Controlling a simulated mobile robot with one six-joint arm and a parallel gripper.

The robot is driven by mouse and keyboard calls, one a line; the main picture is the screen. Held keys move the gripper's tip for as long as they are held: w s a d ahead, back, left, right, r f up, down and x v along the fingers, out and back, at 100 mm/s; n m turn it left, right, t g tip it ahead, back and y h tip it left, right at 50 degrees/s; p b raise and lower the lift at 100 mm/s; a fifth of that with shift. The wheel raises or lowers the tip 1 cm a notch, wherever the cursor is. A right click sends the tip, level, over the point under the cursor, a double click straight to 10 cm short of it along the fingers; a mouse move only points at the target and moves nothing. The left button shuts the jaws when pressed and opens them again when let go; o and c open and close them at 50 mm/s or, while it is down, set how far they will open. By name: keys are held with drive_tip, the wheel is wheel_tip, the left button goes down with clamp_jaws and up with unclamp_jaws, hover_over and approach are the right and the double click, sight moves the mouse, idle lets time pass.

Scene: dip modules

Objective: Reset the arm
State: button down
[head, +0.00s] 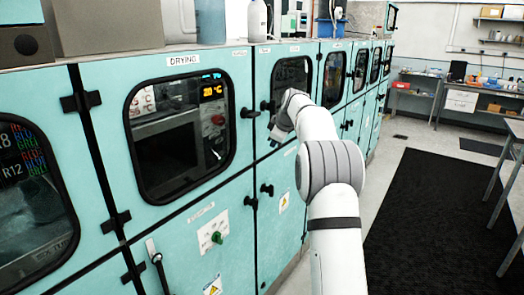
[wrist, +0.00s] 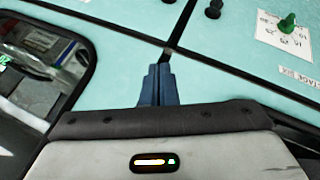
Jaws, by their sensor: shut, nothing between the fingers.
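My arm reaches out from the lower right of the head view toward a row of teal cabinet modules. My gripper (wrist: 157,84) shows in the wrist view as two dark blue fingers lying together, with nothing between them. The fingers point at the teal cabinet front, near a dark seam between panels. In the head view the far end of my arm is in front of the cabinet beside the drying module, and the fingertips there are hard to make out.
The drying module's window (head: 180,125) is shut, with a lit display. Black handles (head: 250,113) stick out near my arm. A green knob (head: 217,237) is on a lower panel; another green knob (wrist: 287,22) shows in the wrist view. A dark floor mat (head: 430,225) lies clear at right.

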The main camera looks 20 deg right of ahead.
drive_tip(key=s+a+r+m+g, duration=0.1)
drive_tip(key=s+a+m, duration=0.3)
drive_tip(key=s, duration=0.8)
drive_tip(key=s+a+r+m+g, duration=0.15)
drive_tip(key=s+a, duration=0.45)
drive_tip(key=s, duration=0.7)
drive_tip(key=s+a+f+m, duration=0.1)
drive_tip(key=s+f, duration=0.2)
drive_tip(key=s, duration=0.5)
drive_tip(key=s+a+f+m+g, duration=0.1)
drive_tip(key=s+f, duration=0.3)
drive_tip(key=s, duration=0.5)
drive_tip(key=s+a+f+m+h, duration=0.1)
drive_tip(key=s+f+m, duration=0.2)
drive_tip(key=s, duration=0.5)
drive_tip(key=shift+s+a+f, duration=0.15)
drive_tip(key=shift+s+f, duration=0.15)
drive_tip(key=shift+f, duration=0.2)
